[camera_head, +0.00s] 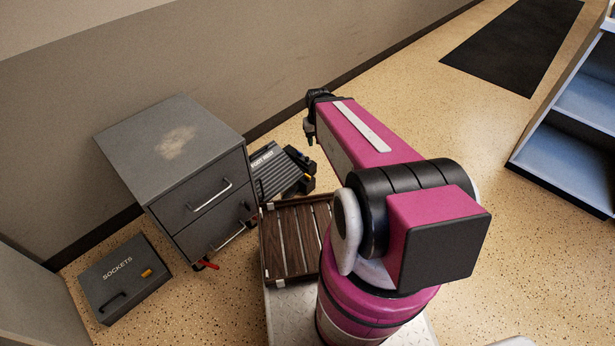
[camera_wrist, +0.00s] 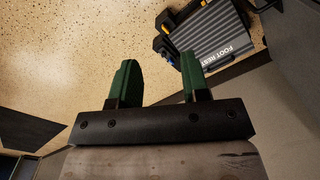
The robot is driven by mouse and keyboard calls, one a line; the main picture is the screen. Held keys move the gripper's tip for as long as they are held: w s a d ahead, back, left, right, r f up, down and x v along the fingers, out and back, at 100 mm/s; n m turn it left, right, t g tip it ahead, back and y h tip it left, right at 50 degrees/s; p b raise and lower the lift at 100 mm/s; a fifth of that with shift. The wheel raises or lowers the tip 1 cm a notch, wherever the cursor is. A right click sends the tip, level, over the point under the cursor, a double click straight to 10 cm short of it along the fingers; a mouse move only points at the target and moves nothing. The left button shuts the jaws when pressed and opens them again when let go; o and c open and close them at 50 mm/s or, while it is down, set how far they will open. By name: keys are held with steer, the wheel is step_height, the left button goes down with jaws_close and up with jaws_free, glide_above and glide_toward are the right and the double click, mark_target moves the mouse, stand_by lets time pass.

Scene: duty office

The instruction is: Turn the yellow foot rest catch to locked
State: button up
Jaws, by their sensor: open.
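The foot rest (camera_head: 278,174) is a dark ribbed slanted plate on the floor, lettered "FOOT REST". The foot rest also shows at the top right of the wrist view (camera_wrist: 218,32). The right finger is close to the foot rest in the picture, but the gap cannot be judged. In the head view my gripper (camera_head: 310,129) is small, above and right of the foot rest.
A grey drawer cabinet (camera_head: 160,143) stands left of the foot rest, against the wall. A dark "SOCKETS" case (camera_head: 125,280) lies at the lower left. A dark slatted wooden tray (camera_head: 290,240) is beside my arm. A black mat (camera_head: 515,40) and open floor lie at right.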

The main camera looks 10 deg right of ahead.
steer(key=w+f+n, duration=0.3)
steer(key=w+f, duration=0.8)
steer(key=f, duration=0.3)
steer(key=n, duration=0.3)
glide_toward(308, 178)
steer(key=f, duration=0.6)
steer(key=w+f, duration=0.1)
steer(key=f, duration=0.2)
steer(key=shift+f, duration=0.15)
jaws_close()
